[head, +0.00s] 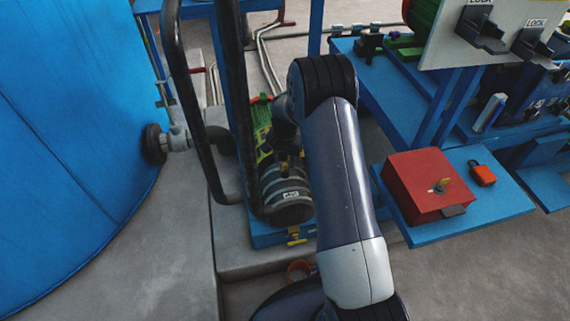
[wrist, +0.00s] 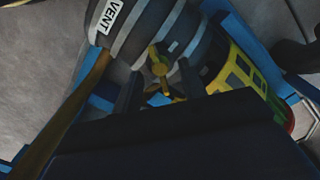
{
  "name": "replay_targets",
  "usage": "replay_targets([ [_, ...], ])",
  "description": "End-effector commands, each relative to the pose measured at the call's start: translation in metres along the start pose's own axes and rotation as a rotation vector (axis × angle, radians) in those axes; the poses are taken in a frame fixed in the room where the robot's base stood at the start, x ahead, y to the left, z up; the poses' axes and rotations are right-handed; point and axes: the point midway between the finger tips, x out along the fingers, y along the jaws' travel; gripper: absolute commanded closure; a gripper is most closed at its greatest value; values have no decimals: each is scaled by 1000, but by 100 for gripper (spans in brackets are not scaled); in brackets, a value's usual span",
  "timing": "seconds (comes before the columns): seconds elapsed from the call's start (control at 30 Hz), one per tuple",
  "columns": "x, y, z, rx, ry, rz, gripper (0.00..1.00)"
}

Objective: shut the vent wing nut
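The brass wing nut (wrist: 158,66) shows in the wrist view, on the grey banded vessel (wrist: 150,30). The vessel carries a white VENT label (wrist: 113,15). My gripper (wrist: 159,72) is open, with one dark finger on each side of the wing nut. A gap shows beside the nut, and I cannot tell whether either finger touches it. In the head view the vessel (head: 284,184) stands below my gripper (head: 288,153), and the wing nut is hidden or too small to make out there.
A long brass-coloured bar (wrist: 72,112) runs close by on the left in the wrist view. In the head view, dark pipes (head: 240,110) rise left of the vessel, a yellow handle (head: 296,237) sits at its front, and a red box (head: 424,185) stands to the right.

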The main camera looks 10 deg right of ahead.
Motion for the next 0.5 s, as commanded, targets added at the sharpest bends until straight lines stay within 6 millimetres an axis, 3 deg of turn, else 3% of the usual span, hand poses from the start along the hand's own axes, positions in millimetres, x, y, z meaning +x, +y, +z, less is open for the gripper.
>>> replay_targets([
  [0.13,14,0,0,0,-1,1,60],
  [0.5,17,0,0,0,1,0,62],
])
